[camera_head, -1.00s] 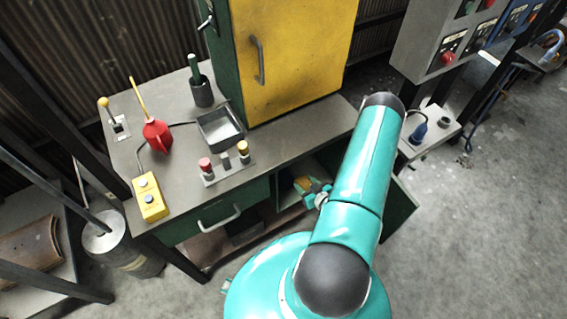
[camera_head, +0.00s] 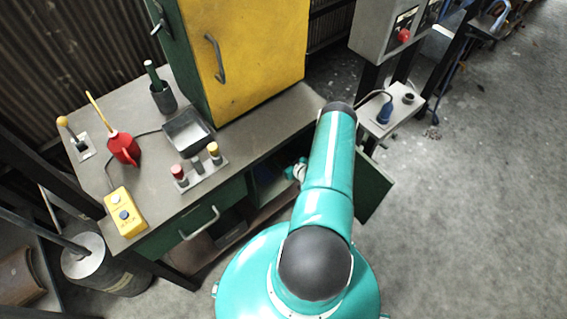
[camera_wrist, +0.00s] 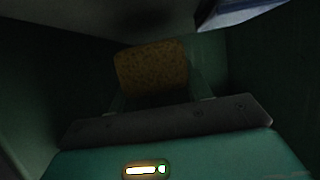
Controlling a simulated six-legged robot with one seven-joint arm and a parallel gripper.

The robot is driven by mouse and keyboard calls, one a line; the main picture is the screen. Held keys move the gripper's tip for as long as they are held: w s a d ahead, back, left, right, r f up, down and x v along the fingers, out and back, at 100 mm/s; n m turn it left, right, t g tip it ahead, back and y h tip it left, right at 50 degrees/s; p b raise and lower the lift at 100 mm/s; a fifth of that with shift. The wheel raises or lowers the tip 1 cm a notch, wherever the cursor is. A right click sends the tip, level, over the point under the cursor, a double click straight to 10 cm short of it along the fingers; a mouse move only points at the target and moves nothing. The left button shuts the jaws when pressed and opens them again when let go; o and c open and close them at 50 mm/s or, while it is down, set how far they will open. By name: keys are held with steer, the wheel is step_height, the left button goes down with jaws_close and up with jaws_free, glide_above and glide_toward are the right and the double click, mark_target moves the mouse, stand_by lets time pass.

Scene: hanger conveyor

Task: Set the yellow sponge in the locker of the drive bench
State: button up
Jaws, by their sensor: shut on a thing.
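The yellow sponge (camera_wrist: 152,68) shows in the dim wrist view, upright between the fingers of my gripper (camera_wrist: 155,95), which is shut on it. Dark green walls stand close on both sides, so my gripper and the sponge are inside the locker (camera_wrist: 255,70) of the drive bench. In the head view the locker opening (camera_head: 270,183) is under the bench top, and its green door (camera_head: 373,188) stands open to the right. My arm covers part of the opening, and the sponge is hidden there. Whether the sponge touches the locker floor cannot be told.
The bench top (camera_head: 250,135) holds a grey tray (camera_head: 187,134), a red oil can (camera_head: 123,148), a yellow button box (camera_head: 125,212) and a yellow-doored cabinet (camera_head: 260,55). A post-mounted shelf with a blue plug (camera_head: 385,112) stands right of the bench. Open floor lies at right.

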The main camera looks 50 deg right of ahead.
mark_target(284, 163)
steer(key=shift+w+d+f, duration=0.3)
steer(key=shift+w+f, duration=0.05)
steer(key=shift+f, duration=1.6)
steer(key=shift+f, duration=0.15)
steer(key=o, duration=1)
steer(key=shift+o, duration=0.2)
steer(key=shift+r, duration=0.2)
steer(key=v, duration=1.2)
